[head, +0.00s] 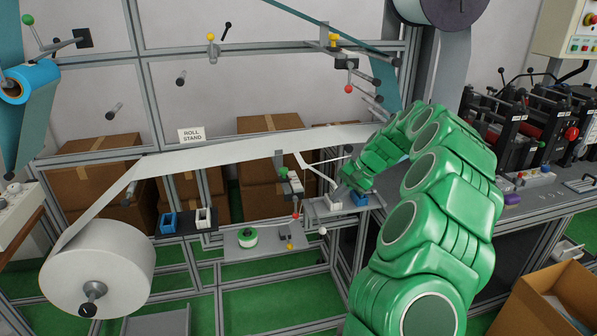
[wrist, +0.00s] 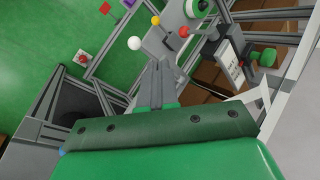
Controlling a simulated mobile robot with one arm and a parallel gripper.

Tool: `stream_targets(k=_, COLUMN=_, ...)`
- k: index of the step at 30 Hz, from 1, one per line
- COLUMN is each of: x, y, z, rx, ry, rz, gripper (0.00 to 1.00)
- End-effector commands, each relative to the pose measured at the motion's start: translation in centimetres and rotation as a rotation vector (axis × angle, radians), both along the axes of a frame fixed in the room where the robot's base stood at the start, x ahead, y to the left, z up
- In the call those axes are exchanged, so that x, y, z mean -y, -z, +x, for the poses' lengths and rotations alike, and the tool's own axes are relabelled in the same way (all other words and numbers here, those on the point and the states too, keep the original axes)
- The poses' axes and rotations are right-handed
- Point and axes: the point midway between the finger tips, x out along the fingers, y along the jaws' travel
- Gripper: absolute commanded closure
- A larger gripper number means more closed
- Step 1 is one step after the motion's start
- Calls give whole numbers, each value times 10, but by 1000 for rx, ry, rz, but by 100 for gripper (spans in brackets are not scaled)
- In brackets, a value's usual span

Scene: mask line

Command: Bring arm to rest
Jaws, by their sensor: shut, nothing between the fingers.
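My gripper (wrist: 158,68) shows in the wrist view as two grey fingers, closed together with nothing between them. Beyond the fingertips is a grey bracket (wrist: 168,40) with small coloured knobs; I cannot tell whether they touch. In the head view my green arm arches from the lower right up and over towards the middle. Its wrist end (head: 352,178) points down and left beside the white web (head: 250,147). The fingers themselves are hard to make out there.
A large white roll (head: 97,268) stands at the lower left, its web running right towards my arm. Blue and white holders (head: 185,221) sit on a dark shelf. Machines (head: 545,120) line the right, above an open cardboard box (head: 545,305). Frame rails surround the arm.

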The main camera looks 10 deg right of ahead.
Motion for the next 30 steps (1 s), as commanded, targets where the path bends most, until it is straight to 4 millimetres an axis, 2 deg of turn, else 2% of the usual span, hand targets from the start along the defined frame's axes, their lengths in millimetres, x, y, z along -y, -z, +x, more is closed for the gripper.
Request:
stream_targets(k=5, x=-12, y=-8, z=-5, rx=2, ry=-26, rz=0, gripper=100)
stream_targets(k=11, x=-58, y=-38, z=-29, rx=13, ry=-124, rz=-16, gripper=100)
stream_targets(k=18, x=-114, y=-72, z=-74, rx=16, ry=-253, rz=-54, gripper=100)
stream_targets(k=24, x=-150, y=-92, z=-118, rx=14, ry=-349, rz=-100, gripper=100)
stream_targets(k=30, x=-178, y=-105, z=-167, rx=4, ry=-433, rz=-156, gripper=100)
